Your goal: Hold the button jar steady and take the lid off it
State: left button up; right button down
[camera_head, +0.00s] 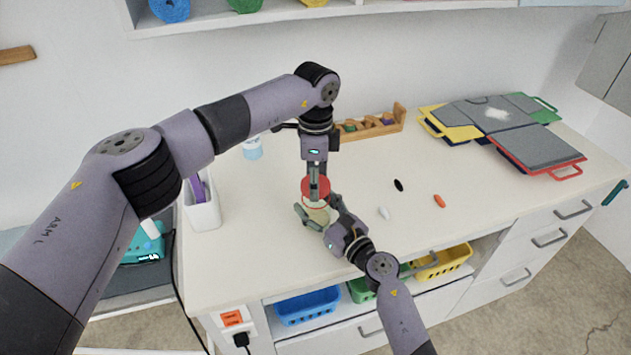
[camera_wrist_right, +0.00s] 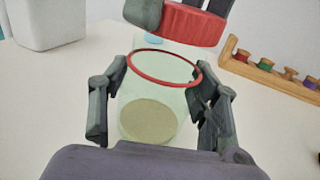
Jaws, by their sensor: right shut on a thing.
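The button jar (camera_head: 319,216) is clear with a pale yellow-green bottom and stands upright over the white counter. In the right wrist view the jar (camera_wrist_right: 150,105) has an open mouth with a red ring around its rim. My right gripper (camera_head: 320,219) is shut around the jar, one finger on each side; both fingers (camera_wrist_right: 160,105) show in the wrist view. The red lid (camera_head: 314,191) is off the jar, raised above it; the wrist view shows the lid (camera_wrist_right: 187,24) apart from the rim. My left gripper (camera_head: 315,182), from above, is shut on the lid.
A white holder (camera_head: 203,212) with purple-handled things stands at left, and a wooden spool rack (camera_head: 372,130) behind. Small black (camera_head: 399,185), white (camera_head: 384,213) and orange (camera_head: 440,201) pieces lie to the right. Folders (camera_head: 535,145) cover the far right. Free counter lies between.

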pick_arm(q)
jog(key=shift+r, duration=2)
pick_arm(e)
jog(key=shift+c, duration=2.4)
grip_release()
